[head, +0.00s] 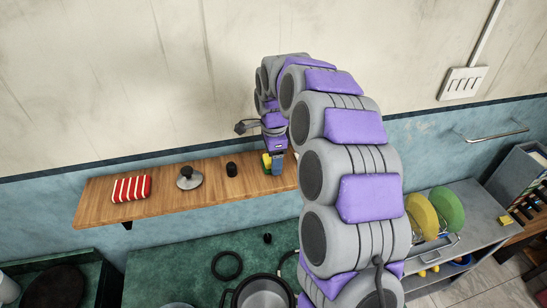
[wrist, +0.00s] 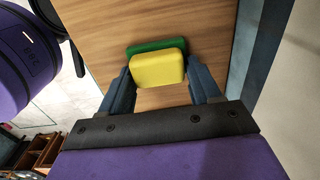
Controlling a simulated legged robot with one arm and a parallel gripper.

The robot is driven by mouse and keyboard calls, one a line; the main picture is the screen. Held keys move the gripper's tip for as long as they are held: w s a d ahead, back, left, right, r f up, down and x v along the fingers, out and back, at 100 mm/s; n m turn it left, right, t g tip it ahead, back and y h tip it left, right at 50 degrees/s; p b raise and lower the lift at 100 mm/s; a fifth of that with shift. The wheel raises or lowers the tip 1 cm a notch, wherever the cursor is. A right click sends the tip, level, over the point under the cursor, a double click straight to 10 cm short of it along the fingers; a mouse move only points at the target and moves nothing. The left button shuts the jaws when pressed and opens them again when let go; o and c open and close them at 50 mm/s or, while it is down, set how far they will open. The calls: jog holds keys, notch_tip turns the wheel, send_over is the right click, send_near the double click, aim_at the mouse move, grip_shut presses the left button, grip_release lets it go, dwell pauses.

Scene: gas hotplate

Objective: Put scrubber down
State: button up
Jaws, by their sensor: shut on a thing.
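The scrubber (wrist: 157,71) is a small yellow block with a green layer. In the wrist view it sits between the two dark blue fingers of my gripper (wrist: 160,82), which is shut on it. The wooden shelf (wrist: 105,35) fills the view behind it. In the head view the scrubber (head: 267,161) shows at the right part of the wooden shelf (head: 160,206), beside my gripper (head: 276,163), which points down. I cannot tell whether the scrubber touches the shelf. My arm hides the shelf's right end.
On the shelf are a red-and-white striped cloth (head: 131,188), a pot lid (head: 189,178) and a small black item (head: 231,169). Bare wood lies between them. Below are a pot (head: 262,293) on the green counter (head: 180,268) and a rack with yellow and green plates (head: 447,208).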

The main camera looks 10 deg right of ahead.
jog(key=shift+s+f, duration=0.1)
jog(key=shift+f, duration=0.2)
jog(key=shift+s+f+b, duration=0.3)
jog(key=shift+f+b, duration=0.05)
jog(key=shift+f, duration=0.1)
jog(key=o, duration=1)
jog(key=shift+s+f, duration=0.15)
jog(key=shift+c, duration=0.2)
jog(key=shift+o, duration=0.3)
jog(key=r, duration=0.7)
jog(key=w+r, duration=0.1)
jog(key=r, duration=0.3)
jog(key=shift+r, duration=0.3)
notch_tip(320, 180, up, 2)
jog(key=shift+r, duration=0.1)
jog(key=shift+s, duration=0.15)
